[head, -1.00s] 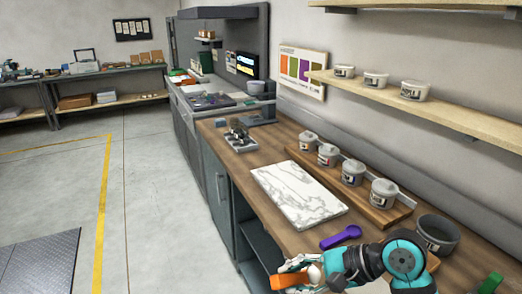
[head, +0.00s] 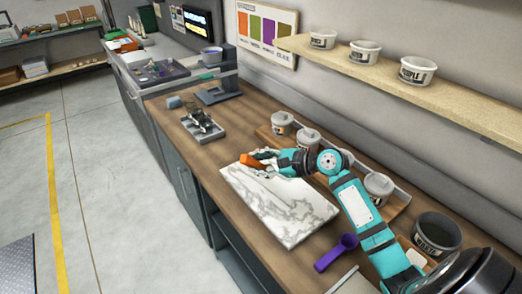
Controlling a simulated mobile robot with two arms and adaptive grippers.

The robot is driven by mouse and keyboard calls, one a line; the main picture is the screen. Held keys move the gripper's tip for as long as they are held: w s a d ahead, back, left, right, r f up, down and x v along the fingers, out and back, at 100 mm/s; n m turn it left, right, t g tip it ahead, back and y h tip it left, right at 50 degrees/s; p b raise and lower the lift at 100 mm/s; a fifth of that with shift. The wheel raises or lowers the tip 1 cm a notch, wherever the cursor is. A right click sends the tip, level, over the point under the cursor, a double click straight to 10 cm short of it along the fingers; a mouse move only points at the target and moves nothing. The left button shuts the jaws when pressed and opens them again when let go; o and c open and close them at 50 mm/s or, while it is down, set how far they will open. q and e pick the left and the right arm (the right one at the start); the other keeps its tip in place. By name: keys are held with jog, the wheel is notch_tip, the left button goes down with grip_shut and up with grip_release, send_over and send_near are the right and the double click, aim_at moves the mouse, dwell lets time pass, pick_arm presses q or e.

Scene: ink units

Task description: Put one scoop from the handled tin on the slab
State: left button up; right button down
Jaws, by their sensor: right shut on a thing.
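The white, grey-veined slab (head: 290,212) lies on the wooden counter. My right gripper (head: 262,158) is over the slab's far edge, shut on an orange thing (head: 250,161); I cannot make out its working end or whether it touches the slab. Lidded grey tins stand in a row on a board behind the slab: one at the far end (head: 281,123), one beside it (head: 307,139), one at the near end (head: 378,187). My arm partly hides the row. I cannot tell which tin has a handle. A purple scoop (head: 337,253) lies on the counter in front. My left gripper is not in view.
An open dark pot (head: 436,235) stands at the right, near my arm. A grey tray with small items (head: 202,128) sits beyond the slab. A wall shelf (head: 430,95) with several white tubs overhangs the back. Bare counter lies left of the slab.

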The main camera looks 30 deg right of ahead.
aim_at(266, 168)
jog(key=shift+w+d+r+h, duration=0.1)
jog(key=shift+w+d+h, duration=0.15)
jog(key=shift+d, duration=0.35)
jog(key=shift+d+m, duration=0.2)
jog(key=shift+m, duration=0.1)
jog(key=shift+w+f+b, duration=0.15)
jog(key=shift+f+b, duration=0.2)
jog(key=shift+f, duration=0.05)
jog(key=f+b, duration=0.2)
jog(key=shift+w+d+f+b, duration=0.1)
jog(key=shift+w+d+b, duration=0.05)
jog(key=shift+d+b, duration=0.2)
jog(key=f+b, duration=0.2)
jog(key=b, duration=0.1)
jog(key=shift+d+f, duration=0.15)
jog(key=shift+d, duration=0.15)
jog(key=shift+d+f, duration=0.1)
jog(key=shift+d, duration=0.05)
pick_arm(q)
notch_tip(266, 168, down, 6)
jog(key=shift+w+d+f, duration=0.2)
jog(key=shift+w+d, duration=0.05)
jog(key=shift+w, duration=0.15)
pick_arm(e)
jog(key=shift+d+f, duration=0.15)
jog(key=shift+f, duration=0.2)
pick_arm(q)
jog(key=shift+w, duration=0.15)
pick_arm(e)
jog(key=shift+f, duration=0.3)
